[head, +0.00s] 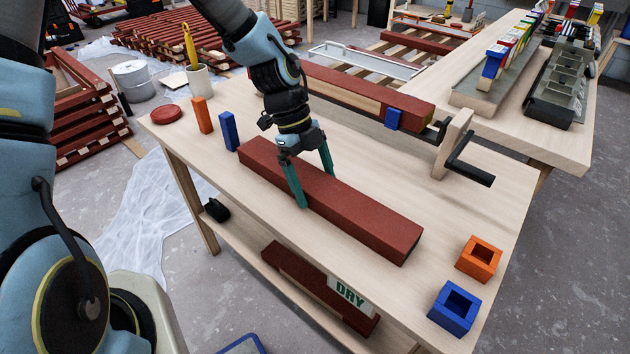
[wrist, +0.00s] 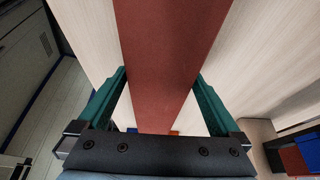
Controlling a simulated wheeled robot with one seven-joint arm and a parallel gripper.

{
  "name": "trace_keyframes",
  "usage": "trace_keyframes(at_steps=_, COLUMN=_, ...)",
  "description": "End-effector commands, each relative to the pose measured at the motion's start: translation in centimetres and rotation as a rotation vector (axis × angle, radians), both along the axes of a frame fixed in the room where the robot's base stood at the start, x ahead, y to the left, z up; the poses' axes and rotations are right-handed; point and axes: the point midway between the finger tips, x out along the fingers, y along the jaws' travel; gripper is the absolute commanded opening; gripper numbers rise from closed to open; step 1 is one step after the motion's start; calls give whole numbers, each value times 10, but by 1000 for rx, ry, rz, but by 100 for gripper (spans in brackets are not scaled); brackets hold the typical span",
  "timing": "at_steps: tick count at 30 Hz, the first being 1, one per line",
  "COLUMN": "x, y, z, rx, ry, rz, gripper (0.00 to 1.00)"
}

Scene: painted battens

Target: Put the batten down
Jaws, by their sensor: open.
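A long red-brown batten (head: 345,207) lies along the front part of the wooden table (head: 400,290). My gripper (head: 315,190) is over the batten, left of its middle, with one teal finger on each side. The wrist view shows the batten (wrist: 168,60) running between the two open fingers (wrist: 162,95), with a gap visible on both sides. The batten appears to rest flat on the tabletop. The far finger is partly hidden behind it in the head view.
Orange (head: 202,115) and blue (head: 229,131) blocks stand left of the batten; hollow orange (head: 478,259) and blue (head: 454,307) blocks sit at the right end. Another batten (head: 350,85) lies in a clamp fixture at the back. A batten with a DRY sign (head: 352,294) is on the lower shelf.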

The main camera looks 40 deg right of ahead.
Motion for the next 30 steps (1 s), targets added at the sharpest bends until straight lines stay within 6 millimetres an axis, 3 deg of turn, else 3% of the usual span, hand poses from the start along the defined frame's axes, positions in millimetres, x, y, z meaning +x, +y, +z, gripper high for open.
trace_keyframes(at_steps=5, x=5, y=0, z=12, rx=-3, ry=-2, rz=2, gripper=100)
trace_keyframes(at_steps=19, x=39, y=10, z=96, rx=-3, ry=-2, rz=3, gripper=100)
trace_keyframes(at_steps=24, x=44, y=11, z=110, rx=-2, ry=0, rz=1, gripper=100)
trace_keyframes(at_steps=30, x=45, y=12, z=114, rx=0, ry=1, rz=0, gripper=100)
